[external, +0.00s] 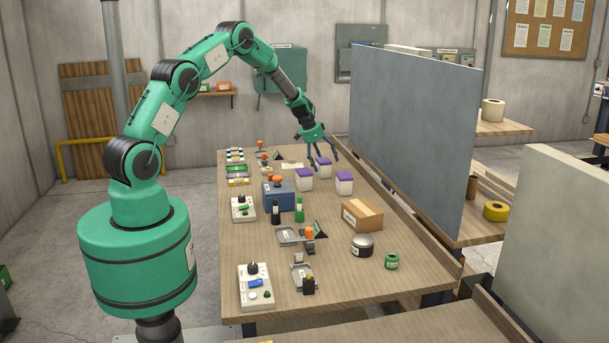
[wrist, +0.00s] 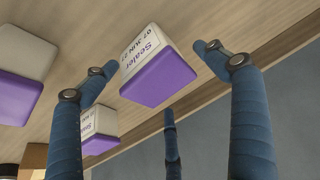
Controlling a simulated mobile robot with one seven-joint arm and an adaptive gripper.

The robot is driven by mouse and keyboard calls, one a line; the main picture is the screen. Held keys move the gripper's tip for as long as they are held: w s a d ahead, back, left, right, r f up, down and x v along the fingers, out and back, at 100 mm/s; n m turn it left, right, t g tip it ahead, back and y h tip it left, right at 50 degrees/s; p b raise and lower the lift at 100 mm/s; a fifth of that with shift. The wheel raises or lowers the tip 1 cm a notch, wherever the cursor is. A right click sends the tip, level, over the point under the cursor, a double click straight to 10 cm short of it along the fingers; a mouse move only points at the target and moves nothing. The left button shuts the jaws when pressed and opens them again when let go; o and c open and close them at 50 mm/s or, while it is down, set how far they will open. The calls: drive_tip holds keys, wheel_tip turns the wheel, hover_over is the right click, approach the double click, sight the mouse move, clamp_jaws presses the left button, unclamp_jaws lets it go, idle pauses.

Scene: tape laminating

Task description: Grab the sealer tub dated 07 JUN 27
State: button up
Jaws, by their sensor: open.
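The sealer tub (wrist: 158,72) is white with a purple lid, and its label reads "Sealer 07 JUN 27" in the wrist view. In the external view it appears to be the farthest of three tubs (external: 323,168), standing upright on the bench. My gripper (external: 319,149) is over it with blue fingers spread. In the wrist view the open fingers (wrist: 160,80) are around the tub's outline, with no clear contact. Two similar purple-lidded tubs stand nearby, the left one (external: 304,181) and the right one (external: 344,184); their dates are not readable.
A grey partition (external: 410,130) rises along the bench's right side, close to the tubs. A cardboard box (external: 362,215), a blue box (external: 279,197) and bottles (external: 299,211) stand nearer the camera.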

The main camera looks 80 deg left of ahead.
drive_tip(key=c, duration=1.5)
drive_tip(key=shift+r, duration=0.2)
wheel_tip(320, 180, up, 10)
drive_tip(key=shift+f+p, duration=0.15)
drive_tip(key=shift+p, duration=0.15)
